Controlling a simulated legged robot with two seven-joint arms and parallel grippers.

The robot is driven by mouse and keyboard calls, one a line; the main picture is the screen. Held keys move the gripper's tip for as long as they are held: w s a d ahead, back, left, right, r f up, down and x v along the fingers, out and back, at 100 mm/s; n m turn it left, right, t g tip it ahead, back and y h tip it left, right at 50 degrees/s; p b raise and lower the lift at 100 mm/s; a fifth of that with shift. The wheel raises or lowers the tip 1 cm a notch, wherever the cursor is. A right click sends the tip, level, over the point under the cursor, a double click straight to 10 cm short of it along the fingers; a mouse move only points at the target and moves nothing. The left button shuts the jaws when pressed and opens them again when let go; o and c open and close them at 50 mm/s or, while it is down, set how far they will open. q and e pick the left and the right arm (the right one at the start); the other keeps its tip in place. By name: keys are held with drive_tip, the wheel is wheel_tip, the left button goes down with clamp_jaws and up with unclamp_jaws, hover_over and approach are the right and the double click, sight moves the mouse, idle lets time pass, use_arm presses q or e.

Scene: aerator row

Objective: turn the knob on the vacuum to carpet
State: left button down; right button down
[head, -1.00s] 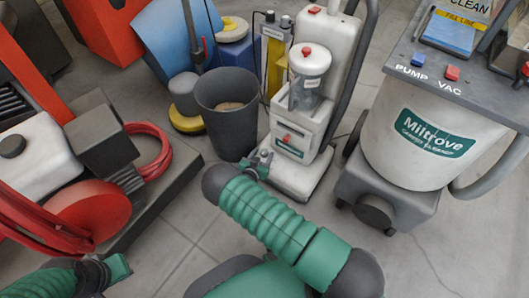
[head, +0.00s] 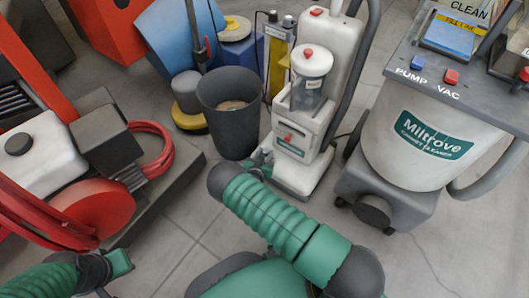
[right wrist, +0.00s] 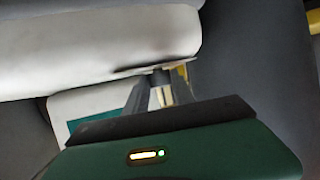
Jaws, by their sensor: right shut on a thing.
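The white upright vacuum (head: 322,185) stands at the centre of the head view, with a clear canister and a red knob-like part (head: 287,138) on its front. My right gripper (head: 262,160) is low at its left front side. In the right wrist view its fingers (right wrist: 161,92) close on a small dark knob (right wrist: 160,77) at a pale plate beside the white body; the fingers partly hide it, and its setting cannot be read. My left gripper (head: 122,263) is at the lower left, away from the vacuum; its finger gap is unclear.
A dark grey bin (head: 229,125) stands just left of the vacuum. A large Miltrove carpet cleaner (head: 405,170) is at the right. A red machine with a coiled hose (head: 155,150) fills the left. Bare floor lies in front.

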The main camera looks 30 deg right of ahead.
drive_tip(key=n+t+y+p, duration=0.2)
drive_tip(key=p, duration=0.1)
drive_tip(key=n+y+p, duration=0.1)
drive_tip(key=p, duration=0.1)
drive_tip(key=shift+s+d+r+n+t+y, duration=0.2)
drive_tip(key=shift+s+d+n+t+y, duration=0.1)
drive_tip(key=shift+s+n+t+y, duration=0.1)
drive_tip(key=n+y+p, duration=0.1)
drive_tip(key=n+t+y, duration=0.1)
drive_tip(key=shift+d+f+n+y+p, duration=0.2)
drive_tip(key=shift+n+y+p, duration=0.1)
drive_tip(key=shift+y+p, duration=0.1)
drive_tip(key=shift+d+n+t+y, duration=0.15)
drive_tip(key=shift+n+t+y, duration=0.15)
drive_tip(key=shift+n+y, duration=1.2)
drive_tip(key=shift+y, duration=0.3)
drive_tip(key=c, duration=1.1)
unclamp_jaws()
drive_tip(key=shift+o, duration=0.2)
drive_tip(key=shift+w, duration=0.1)
